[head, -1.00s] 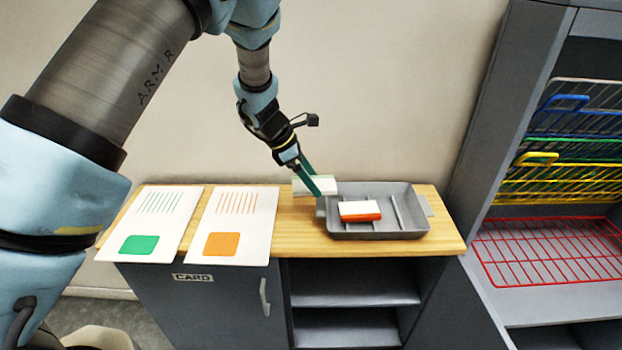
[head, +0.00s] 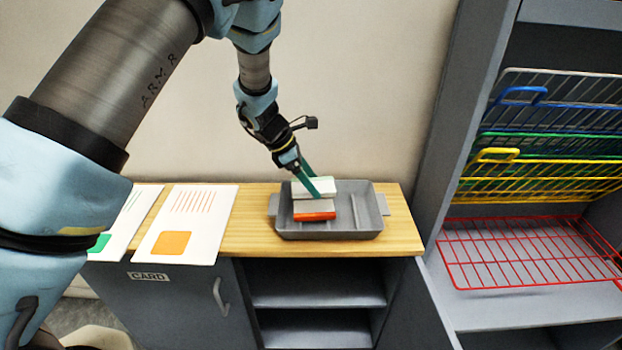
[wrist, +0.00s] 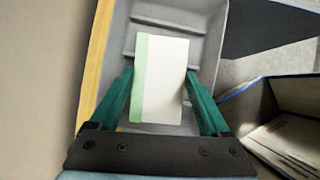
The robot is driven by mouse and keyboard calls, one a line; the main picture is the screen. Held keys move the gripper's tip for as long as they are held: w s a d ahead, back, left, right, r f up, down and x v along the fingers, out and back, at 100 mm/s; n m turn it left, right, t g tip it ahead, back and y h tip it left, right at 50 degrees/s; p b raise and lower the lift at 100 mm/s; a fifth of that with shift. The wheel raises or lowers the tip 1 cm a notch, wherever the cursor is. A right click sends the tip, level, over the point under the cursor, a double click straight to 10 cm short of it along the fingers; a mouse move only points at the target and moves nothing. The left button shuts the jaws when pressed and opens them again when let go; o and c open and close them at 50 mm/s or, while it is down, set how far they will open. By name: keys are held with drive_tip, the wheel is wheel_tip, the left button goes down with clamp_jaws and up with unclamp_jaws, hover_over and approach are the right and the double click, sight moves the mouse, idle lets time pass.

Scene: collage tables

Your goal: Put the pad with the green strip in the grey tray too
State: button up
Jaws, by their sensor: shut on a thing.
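A white pad with a green strip (wrist: 160,82) is held between the two green fingers of my gripper (wrist: 160,100) in the wrist view. In the head view my gripper (head: 308,185) holds the pad (head: 318,187) over the left part of the grey tray (head: 370,205). The pad hides part of the tray behind it. A second pad with an orange-red strip (head: 314,214) lies in the tray, below and in front of the held pad in the picture. I cannot tell how high the held pad is above it.
The tray stands on the wooden top (head: 250,230) of a grey cabinet. Two white cards, one with an orange square (head: 172,243) and one with a green square (head: 100,243), lie to the left. A shelf unit with coloured wire racks (head: 530,250) stands to the right.

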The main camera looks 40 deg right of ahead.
sight(311, 208)
drive_tip(key=shift+f+b, duration=1.9)
drive_tip(key=shift+f, duration=0.95)
drive_tip(key=o, duration=1.2)
drive_tip(key=shift+o, duration=0.2)
drive_tip(key=b+v, duration=0.2)
drive_tip(key=v, duration=0.9)
drive_tip(key=shift+w, duration=0.1)
